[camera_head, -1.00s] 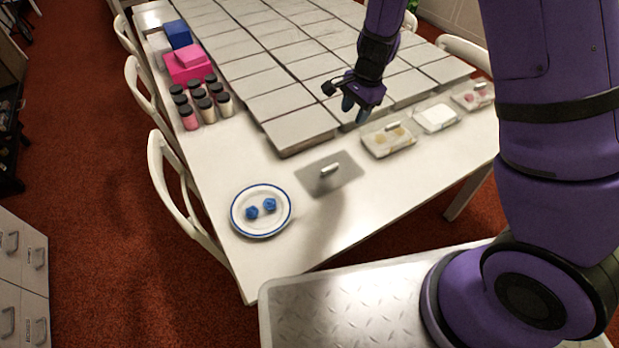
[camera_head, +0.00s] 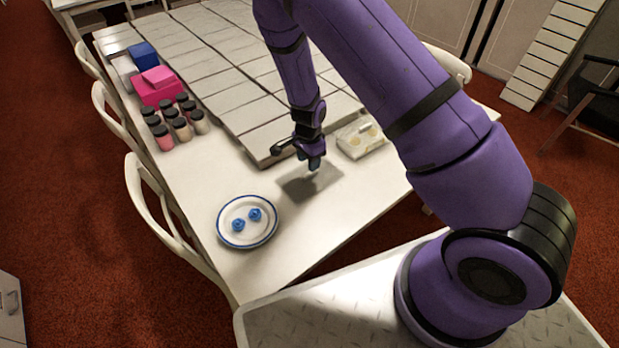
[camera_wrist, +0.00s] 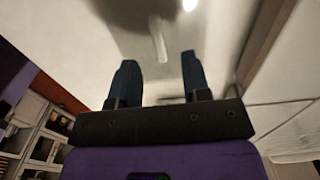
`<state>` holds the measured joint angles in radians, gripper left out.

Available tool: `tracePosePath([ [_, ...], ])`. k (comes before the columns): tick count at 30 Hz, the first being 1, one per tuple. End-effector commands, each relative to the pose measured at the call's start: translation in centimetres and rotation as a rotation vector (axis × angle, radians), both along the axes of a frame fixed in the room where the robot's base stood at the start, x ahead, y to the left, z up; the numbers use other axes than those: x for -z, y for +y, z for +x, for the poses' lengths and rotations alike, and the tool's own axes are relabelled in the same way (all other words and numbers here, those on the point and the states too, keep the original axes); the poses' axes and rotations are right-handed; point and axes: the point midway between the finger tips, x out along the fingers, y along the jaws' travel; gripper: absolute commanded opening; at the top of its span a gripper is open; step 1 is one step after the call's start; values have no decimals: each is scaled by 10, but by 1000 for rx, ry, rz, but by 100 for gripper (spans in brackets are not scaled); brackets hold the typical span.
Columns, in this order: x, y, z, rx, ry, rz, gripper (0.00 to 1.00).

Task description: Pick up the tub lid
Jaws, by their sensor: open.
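The tub lid (camera_head: 296,190) is a flat grey plate lying on the white table, to the right of a plate. Its upright handle (camera_wrist: 158,40) shows as a pale bar in the wrist view, beyond and between the fingertips. My gripper (camera_head: 314,164) is just above the lid in the head view, pointing down, and partly hides the handle. In the wrist view my gripper (camera_wrist: 159,60) is open with two dark blue fingers apart and nothing between them. I cannot tell the exact gap between fingertips and handle.
A blue-rimmed plate (camera_head: 231,236) with two blue pieces stands left of the lid. A clear tub (camera_head: 362,138) is to the right. Raised grey slabs (camera_head: 228,92) fill the table behind. Several capped jars (camera_head: 180,130) and pink boxes (camera_head: 157,90) stand at the left.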

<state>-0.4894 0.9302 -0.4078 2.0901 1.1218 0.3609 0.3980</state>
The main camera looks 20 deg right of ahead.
Motion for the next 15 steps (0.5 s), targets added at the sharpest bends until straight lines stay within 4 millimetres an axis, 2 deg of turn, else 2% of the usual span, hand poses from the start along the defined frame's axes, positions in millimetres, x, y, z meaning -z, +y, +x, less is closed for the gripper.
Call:
tracePosePath([
  [9,39,-4,-1,2,3,-1,44],
  [15,52,-4,-1,0,0,-1,44],
])
